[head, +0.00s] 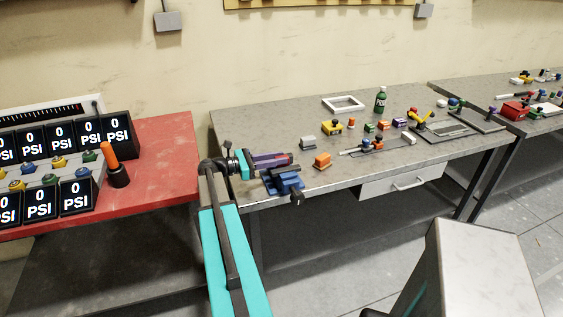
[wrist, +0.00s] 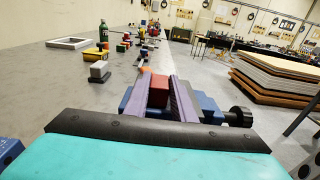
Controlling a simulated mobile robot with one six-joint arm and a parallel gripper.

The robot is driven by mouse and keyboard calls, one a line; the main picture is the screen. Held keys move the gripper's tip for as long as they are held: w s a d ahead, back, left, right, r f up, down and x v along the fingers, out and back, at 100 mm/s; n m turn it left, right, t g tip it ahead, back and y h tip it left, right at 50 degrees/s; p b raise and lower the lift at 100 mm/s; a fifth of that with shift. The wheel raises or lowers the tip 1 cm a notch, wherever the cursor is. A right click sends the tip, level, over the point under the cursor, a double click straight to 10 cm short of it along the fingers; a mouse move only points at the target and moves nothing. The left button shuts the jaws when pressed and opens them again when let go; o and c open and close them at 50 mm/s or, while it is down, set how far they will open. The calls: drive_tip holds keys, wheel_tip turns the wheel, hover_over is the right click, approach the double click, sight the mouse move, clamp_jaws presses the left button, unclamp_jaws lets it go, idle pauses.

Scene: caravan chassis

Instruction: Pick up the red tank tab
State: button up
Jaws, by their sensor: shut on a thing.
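My gripper (head: 275,160) reaches over the near left edge of the grey workbench, just above a blue vise (head: 284,181). Its two purple fingers also show in the wrist view (wrist: 160,98), shut on a small red block, the red tank tab (wrist: 158,88), which sits between them. In the head view only a little red shows at the fingertips, and the rest of the tab is hidden by the fingers. The vise (wrist: 208,108) shows below and beside the fingers in the wrist view. I cannot tell whether the tab still touches the vise.
An orange block (head: 321,160) and a grey block (head: 308,142) stand close beyond the fingertips. A red table (head: 160,150) with PSI displays stands left.

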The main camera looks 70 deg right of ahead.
drive_tip(key=shift+r, duration=0.2)
drive_tip(key=shift+r+b, duration=0.6)
drive_tip(key=shift+r, duration=0.55)
drive_tip(key=s+a+r+p, duration=0.1)
drive_tip(key=s+a+p, duration=0.1)
drive_tip(key=a, duration=0.5)
drive_tip(key=s+a+r+p, duration=0.1)
drive_tip(key=s+a+p, duration=0.1)
drive_tip(key=s+a, duration=0.3)
drive_tip(key=shift+a+r, duration=0.3)
drive_tip(key=shift+a, duration=0.8)
drive_tip(key=shift+a+f, duration=0.1)
